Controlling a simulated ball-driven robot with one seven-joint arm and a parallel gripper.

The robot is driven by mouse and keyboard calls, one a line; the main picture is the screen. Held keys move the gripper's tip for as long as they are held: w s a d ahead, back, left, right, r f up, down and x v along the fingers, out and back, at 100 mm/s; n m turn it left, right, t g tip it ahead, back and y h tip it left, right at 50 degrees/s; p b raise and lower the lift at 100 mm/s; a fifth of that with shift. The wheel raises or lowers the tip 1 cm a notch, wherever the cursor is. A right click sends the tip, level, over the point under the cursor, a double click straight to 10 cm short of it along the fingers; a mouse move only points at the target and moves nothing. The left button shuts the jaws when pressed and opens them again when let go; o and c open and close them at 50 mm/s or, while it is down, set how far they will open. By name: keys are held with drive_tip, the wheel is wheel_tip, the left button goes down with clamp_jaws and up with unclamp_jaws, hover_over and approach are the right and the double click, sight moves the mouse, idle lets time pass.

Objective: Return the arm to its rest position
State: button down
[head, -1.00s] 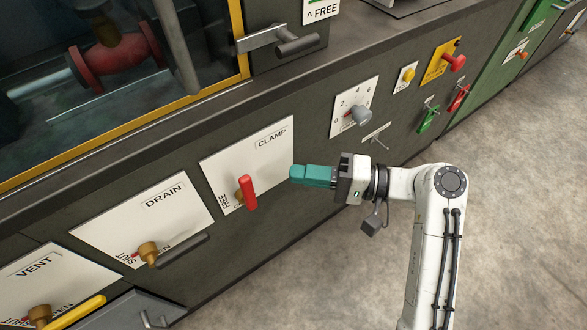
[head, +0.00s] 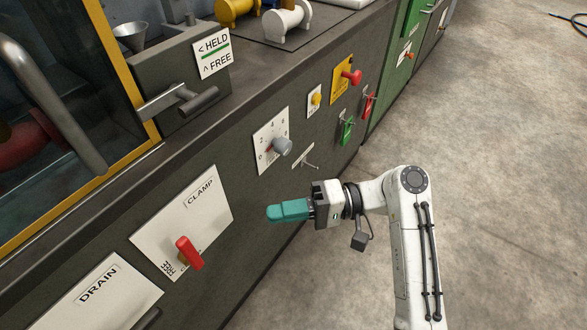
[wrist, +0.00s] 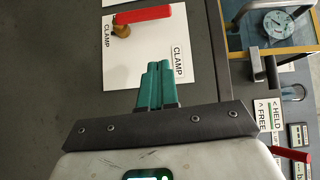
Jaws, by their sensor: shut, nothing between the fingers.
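My gripper (head: 272,213) has teal fingers that are shut with nothing between them. In the head view it hangs in free air in front of the dark cabinet, to the right of the CLAMP plate (head: 215,205). The red clamp lever (head: 189,252) is on that plate, apart from the fingers. In the wrist view the shut fingers (wrist: 157,66) point toward the CLAMP plate (wrist: 150,50), and the red lever (wrist: 143,15) shows beyond them. My white arm reaches in from the lower right of the head view.
The cabinet front carries a grey dial (head: 281,146), a yellow button (head: 317,98), a red knob (head: 351,77), and green (head: 347,130) and red (head: 368,105) tags. A grey handle (head: 198,99) juts out by the HELD/FREE sign (head: 213,54). Concrete floor (head: 500,200) at right is clear.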

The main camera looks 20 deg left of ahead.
drive_tip(key=s+d+f+m+t+h, duration=0.1)
drive_tip(key=s+d+f+t+h, duration=0.1)
drive_tip(key=d+f, duration=0.3)
drive_tip(key=s+d+f+m+t+h, duration=0.1)
drive_tip(key=d+f+t, duration=0.1)
drive_tip(key=f, duration=0.5)
drive_tip(key=s+d+f+m+t+h, duration=0.1)
drive_tip(key=s+d+f+t+h, duration=0.15)
drive_tip(key=s+d+f, duration=0.4)
drive_tip(key=s+d+f+m+t+h, duration=0.2)
drive_tip(key=s+d+f+h, duration=0.15)
drive_tip(key=d, duration=0.65)
drive_tip(key=s+d+r+h, duration=0.3)
drive_tip(key=s+d+h, duration=0.55)
drive_tip(key=d, duration=0.65)
wheel_tip(320, 180, up, 22)
drive_tip(key=s+y+p, duration=0.1)
drive_tip(key=p, duration=2.1)
drive_tip(key=shift+s+a+m, duration=0.2)
drive_tip(key=shift+a+m, duration=0.2)
